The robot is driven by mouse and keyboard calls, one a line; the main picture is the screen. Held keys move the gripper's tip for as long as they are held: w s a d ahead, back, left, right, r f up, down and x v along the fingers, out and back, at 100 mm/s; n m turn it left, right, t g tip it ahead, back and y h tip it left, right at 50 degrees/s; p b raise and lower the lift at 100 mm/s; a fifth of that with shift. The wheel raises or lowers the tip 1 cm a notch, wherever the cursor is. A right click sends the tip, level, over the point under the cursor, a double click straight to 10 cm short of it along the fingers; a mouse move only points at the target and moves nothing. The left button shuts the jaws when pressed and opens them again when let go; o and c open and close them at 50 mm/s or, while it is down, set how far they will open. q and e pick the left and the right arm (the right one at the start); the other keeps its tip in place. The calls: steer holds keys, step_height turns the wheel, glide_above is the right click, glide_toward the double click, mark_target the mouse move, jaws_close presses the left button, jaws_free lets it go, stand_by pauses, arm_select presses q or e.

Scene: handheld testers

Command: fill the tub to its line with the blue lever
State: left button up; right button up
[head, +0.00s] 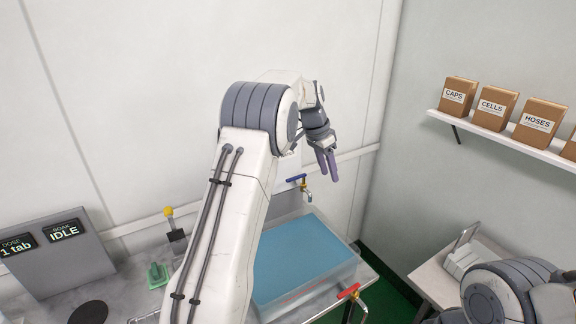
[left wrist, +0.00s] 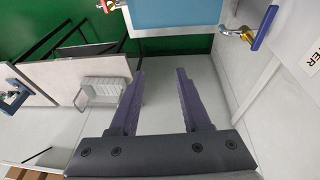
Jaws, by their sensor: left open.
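The clear tub (head: 318,287) stands on the bench and holds blue water (head: 300,255). A faint reddish mark shows low on its front wall; I cannot read the level against it. The blue lever (head: 296,178) sits on a brass tap at the tub's back wall. In the left wrist view, the blue lever (left wrist: 264,28) is at upper right. My left gripper (head: 328,176) is open and empty, above and slightly right of the blue lever, apart from it. Its fingers (left wrist: 160,74) show apart in the left wrist view.
A red lever (head: 348,291) sits at the tub's front right. A grey panel (head: 62,255) reads "1 tab" and "IDLE". A yellow-knobbed lever (head: 169,212) and green piece (head: 157,275) are left of my arm. A shelf (head: 500,138) holds boxes. A side table (head: 440,285) stands right.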

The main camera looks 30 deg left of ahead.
arm_select(q)
steer(key=w+a+f+t+p, duration=0.1)
steer(key=w+a+p, duration=0.2)
steer(key=a, duration=1.6)
steer(key=p+x, duration=0.1)
steer(key=x, duration=0.2)
steer(key=p+x, duration=0.1)
steer(key=x, duration=0.3)
steer(key=p+x, duration=0.1)
steer(key=x, duration=0.2)
steer(key=shift+w+a+f, duration=0.25)
steer(key=shift+f, duration=0.1)
arm_select(e)
step_height(320, 180, up, 7)
steer(key=shift+r, duration=0.15)
arm_select(q)
steer(key=shift+c, duration=0.3)
jaws_close()
